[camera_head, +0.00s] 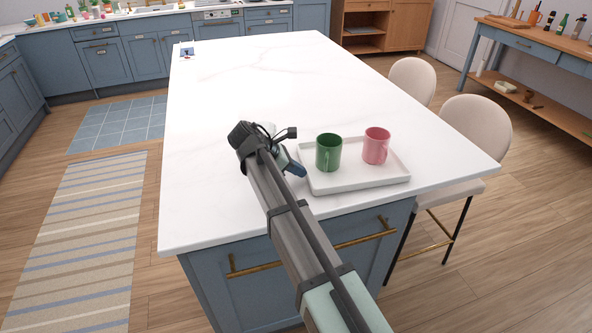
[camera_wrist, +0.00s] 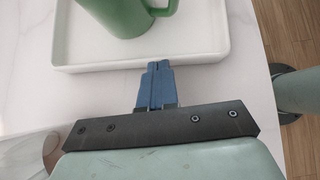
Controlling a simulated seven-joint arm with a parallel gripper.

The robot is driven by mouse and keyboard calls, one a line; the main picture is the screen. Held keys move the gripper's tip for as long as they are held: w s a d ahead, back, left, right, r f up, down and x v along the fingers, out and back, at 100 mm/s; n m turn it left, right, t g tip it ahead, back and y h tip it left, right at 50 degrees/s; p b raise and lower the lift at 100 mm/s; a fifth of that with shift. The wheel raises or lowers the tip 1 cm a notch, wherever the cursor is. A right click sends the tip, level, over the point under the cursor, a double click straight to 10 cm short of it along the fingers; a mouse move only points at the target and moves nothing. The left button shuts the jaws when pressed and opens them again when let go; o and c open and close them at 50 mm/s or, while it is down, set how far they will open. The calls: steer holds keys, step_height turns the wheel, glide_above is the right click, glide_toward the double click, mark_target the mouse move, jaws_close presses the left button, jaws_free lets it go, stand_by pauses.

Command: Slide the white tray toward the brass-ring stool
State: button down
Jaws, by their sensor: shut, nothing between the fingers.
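The white tray (camera_head: 350,184) lies flat on the near right part of the white island top, with a green mug (camera_head: 328,152) and a pink mug (camera_head: 376,146) upright on it. My gripper (camera_head: 300,171) is shut and empty at the tray's left side. In the wrist view the blue fingertips (camera_wrist: 155,68) are right at the tray's rim (camera_wrist: 215,54); I cannot tell if they touch it. The green mug (camera_wrist: 125,12) shows partly beyond. A cream stool (camera_head: 478,130) with a brass ring (camera_head: 432,248) stands to the right of the island.
A second cream stool (camera_head: 412,78) stands farther back along the right side. The island top (camera_head: 250,75) is clear behind the tray. Its right edge runs close to the tray's right side. A small blue item (camera_head: 187,52) lies at the far left corner.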

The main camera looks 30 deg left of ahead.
mark_target(339, 158)
steer(key=w+d, duration=1)
